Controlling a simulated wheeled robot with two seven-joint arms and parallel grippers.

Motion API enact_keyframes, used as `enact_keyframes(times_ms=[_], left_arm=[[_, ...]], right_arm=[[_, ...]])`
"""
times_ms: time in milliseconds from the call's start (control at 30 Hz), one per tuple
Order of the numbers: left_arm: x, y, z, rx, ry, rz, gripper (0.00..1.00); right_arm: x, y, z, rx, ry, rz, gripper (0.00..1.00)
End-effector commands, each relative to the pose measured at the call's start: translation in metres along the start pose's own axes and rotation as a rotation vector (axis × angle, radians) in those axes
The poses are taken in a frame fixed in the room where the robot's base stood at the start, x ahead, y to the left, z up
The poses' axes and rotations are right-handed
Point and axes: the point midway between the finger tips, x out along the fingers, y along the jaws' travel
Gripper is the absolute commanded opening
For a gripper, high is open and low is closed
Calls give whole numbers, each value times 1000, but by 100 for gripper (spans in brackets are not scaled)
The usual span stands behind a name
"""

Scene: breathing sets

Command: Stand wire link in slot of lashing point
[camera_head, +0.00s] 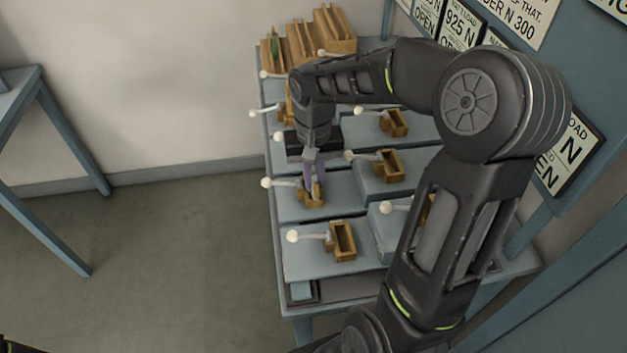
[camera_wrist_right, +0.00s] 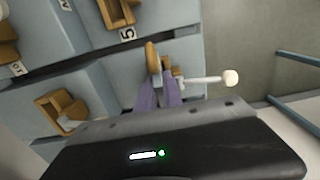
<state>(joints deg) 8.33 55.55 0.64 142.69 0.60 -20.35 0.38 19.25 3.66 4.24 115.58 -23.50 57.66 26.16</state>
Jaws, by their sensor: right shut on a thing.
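My right gripper (camera_head: 315,178) reaches down to a wooden lashing point (camera_head: 312,200) in the left row of the stepped bench. The link stands upright at the lashing point. The fingers hide its lower part, so I cannot tell whether it sits inside the slot. My left gripper is not in view.
White-knobbed levers (camera_head: 293,236) stick out beside several other wooden lashing points (camera_head: 342,241). A wooden rack (camera_head: 335,30) stands at the bench's far end. Sign boards (camera_head: 568,155) hang on the right wall. The floor (camera_head: 170,260) left of the bench is clear.

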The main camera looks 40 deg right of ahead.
Motion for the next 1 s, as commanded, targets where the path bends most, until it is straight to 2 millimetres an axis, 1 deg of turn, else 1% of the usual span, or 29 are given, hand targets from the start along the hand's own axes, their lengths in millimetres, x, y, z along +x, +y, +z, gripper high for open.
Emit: enact_keyframes(times_ms=[167, 400, 500, 667, 1000], left_arm=[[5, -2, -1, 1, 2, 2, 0], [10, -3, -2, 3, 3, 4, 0], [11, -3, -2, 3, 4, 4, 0], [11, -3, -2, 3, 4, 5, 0], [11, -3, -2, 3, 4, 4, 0]], right_arm=[[-27, 0, -1, 1, 6, -2, 0], [-74, -1, -1, -1, 5, -3, 0], [-86, -1, -1, -1, 4, -2, 0], [-94, 0, 0, 0, 2, -1, 0], [-93, 0, 0, 0, 1, -1, 0]])
